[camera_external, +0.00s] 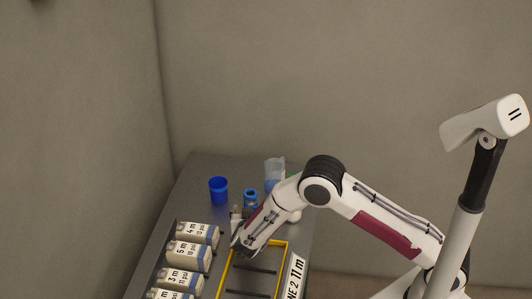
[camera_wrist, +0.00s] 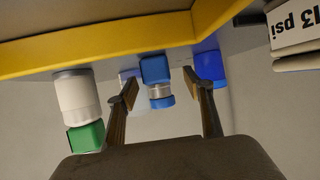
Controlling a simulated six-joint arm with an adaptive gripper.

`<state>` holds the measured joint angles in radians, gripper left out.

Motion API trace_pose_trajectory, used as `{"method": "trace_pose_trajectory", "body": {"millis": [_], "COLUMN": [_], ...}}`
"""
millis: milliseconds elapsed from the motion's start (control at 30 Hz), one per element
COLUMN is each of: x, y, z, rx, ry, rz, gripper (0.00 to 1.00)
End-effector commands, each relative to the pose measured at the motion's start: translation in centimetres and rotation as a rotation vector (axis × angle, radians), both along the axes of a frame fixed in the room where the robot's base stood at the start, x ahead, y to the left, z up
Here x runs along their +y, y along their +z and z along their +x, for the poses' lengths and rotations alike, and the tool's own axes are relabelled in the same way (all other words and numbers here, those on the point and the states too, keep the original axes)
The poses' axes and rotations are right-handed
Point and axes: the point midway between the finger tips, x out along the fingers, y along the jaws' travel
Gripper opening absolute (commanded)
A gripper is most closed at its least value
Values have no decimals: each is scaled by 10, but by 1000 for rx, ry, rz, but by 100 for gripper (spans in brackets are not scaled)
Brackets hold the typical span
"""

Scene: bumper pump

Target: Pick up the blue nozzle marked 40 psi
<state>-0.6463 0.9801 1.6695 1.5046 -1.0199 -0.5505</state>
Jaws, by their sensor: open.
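A blue nozzle (camera_wrist: 156,76) with a clear, silvery band near one end shows between the fingers of my gripper (camera_wrist: 160,84) in the wrist view. The fingers are open and apart, one on each side of it in the picture; I cannot tell how far beyond the tips it is. No psi marking is readable on it. In the external view a blue nozzle (camera_external: 250,198) stands on the grey table, just beyond the end of my arm. My fingers are hard to make out there.
A white nozzle with a green end (camera_wrist: 80,106) is left in the wrist view. A plain blue cup (camera_external: 218,190) and a translucent container (camera_external: 274,171) stand at the table's back.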

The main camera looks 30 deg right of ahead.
Motion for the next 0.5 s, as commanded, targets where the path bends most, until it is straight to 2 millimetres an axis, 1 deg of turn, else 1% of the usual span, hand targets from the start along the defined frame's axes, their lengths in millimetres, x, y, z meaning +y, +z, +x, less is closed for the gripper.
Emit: {"method": "trace_pose_trajectory", "body": {"millis": [267,400,500], "x": [-22,-27,-30], "y": [-5,-12,-14], "z": [20,30,34], "rx": [1,0,0], "ry": [-3,-1,0], "rz": [0,0,1], "gripper": [51,51,51]}}
